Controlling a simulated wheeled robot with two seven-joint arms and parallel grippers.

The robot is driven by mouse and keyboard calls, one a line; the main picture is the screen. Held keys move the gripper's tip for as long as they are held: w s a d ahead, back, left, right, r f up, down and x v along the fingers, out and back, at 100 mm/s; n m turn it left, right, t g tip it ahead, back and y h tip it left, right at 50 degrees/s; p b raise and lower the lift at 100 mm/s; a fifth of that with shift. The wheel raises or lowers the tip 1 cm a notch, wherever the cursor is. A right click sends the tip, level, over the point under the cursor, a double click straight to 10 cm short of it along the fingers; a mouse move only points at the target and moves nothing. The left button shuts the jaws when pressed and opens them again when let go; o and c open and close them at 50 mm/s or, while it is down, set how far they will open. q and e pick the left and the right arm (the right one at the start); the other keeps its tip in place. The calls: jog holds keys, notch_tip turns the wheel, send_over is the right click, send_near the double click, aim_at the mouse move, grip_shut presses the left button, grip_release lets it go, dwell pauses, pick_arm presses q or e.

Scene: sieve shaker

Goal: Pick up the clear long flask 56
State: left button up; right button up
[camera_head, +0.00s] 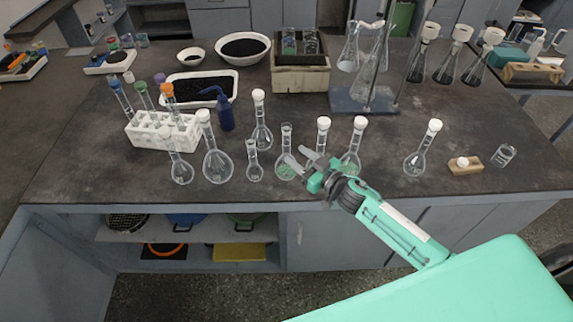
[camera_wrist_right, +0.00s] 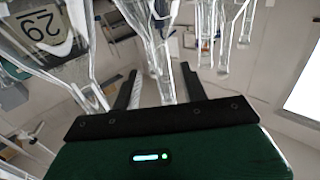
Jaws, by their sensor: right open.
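Several clear long-necked flasks stand along the front of the dark bench. No number 56 is legible, so I cannot tell which flask is flask 56. My right gripper (camera_head: 299,156) is open at the front row, with its fingertips close to a clear flask without a white stopper (camera_head: 286,142). White-stoppered flasks stand just beyond it (camera_head: 323,124) and to its right (camera_head: 359,126). In the right wrist view clear glass (camera_wrist_right: 160,55) shows between and beyond the open fingers; whether they touch it is unclear. My left gripper is not in view.
More flasks stand left (camera_head: 217,166) and far right (camera_head: 416,162). A white tube rack (camera_head: 150,138) and blue wash bottle (camera_head: 225,115) stand left. Bench is clear between the arm and the far-right flask.

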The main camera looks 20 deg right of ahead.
aim_at(289, 151)
jog(key=p+x, duration=0.1)
jog(key=x, duration=0.4)
jog(key=shift+a+f, duration=0.1)
jog(key=shift+a, duration=0.05)
grip_shut()
